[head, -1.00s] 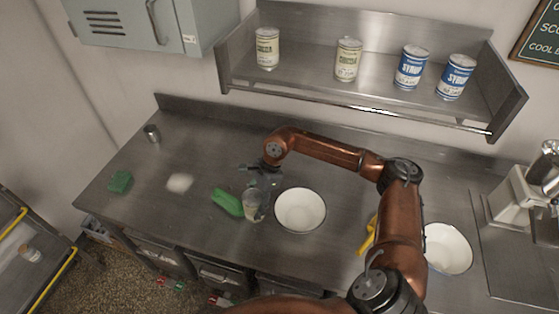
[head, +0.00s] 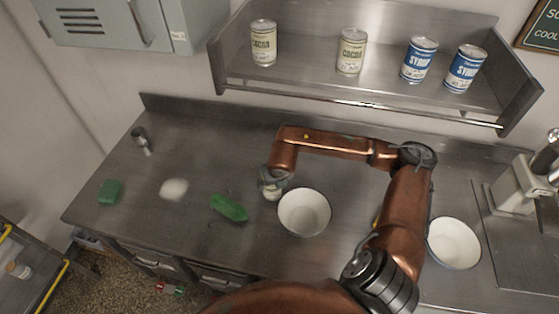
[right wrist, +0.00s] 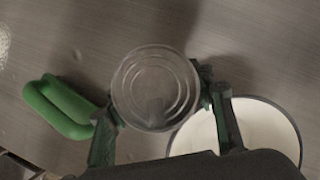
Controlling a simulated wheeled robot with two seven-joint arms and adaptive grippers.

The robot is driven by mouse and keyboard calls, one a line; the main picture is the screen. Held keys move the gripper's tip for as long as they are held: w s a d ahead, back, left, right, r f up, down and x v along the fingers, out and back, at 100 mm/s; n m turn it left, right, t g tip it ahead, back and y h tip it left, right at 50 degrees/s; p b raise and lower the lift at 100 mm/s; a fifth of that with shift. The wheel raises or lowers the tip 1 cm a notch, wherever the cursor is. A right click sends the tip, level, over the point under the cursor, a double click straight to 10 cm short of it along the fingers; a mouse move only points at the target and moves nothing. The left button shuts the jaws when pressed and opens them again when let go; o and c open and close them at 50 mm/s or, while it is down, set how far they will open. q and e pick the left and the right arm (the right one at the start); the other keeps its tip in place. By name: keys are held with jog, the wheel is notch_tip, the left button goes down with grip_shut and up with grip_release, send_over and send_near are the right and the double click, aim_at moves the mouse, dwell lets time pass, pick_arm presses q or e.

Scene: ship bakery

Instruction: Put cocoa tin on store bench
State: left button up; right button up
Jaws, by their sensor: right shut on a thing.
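My right gripper (head: 271,180) is shut on a pale tin (head: 270,191), just left of the near white bowl (head: 304,212). In the right wrist view the tin's round ridged lid (right wrist: 155,88) lies between my fingers. Its label is mostly hidden, so I cannot read it. I cannot tell whether it touches the bench. Two cream cocoa tins, a left one (head: 263,43) and a right one (head: 351,52), stand upright on the wall shelf (head: 305,68). The steel bench (head: 185,140) runs below the shelf. My left gripper is not in view.
Two blue syrup tins (head: 418,60) (head: 465,69) share the shelf. A green object (head: 229,207) lies left of the held tin. A white patch (head: 174,189), a green block (head: 110,192) and a small metal cup (head: 140,136) are farther left. Another bowl (head: 453,243) is right of my arm.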

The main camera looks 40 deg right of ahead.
jog(key=shift+w+d+r, duration=0.1)
jog(key=shift+w+d, duration=0.05)
jog(key=shift+d, duration=0.1)
jog(key=w+d, duration=0.3)
jog(key=d, duration=0.1)
jog(key=w+d+p, duration=0.1)
jog(key=w+d, duration=0.3)
jog(key=d, duration=0.1)
jog(key=w+d+p, duration=0.1)
jog(key=w+d, duration=0.3)
jog(key=shift+d, duration=0.4)
notch_tip(320, 180, down, 3)
jog(key=shift+p, duration=0.6)
jog(key=shift+f, duration=0.3)
jog(key=o, duration=1.5)
jog(key=shift+f, duration=0.1)
jog(key=shift+c, duration=0.2)
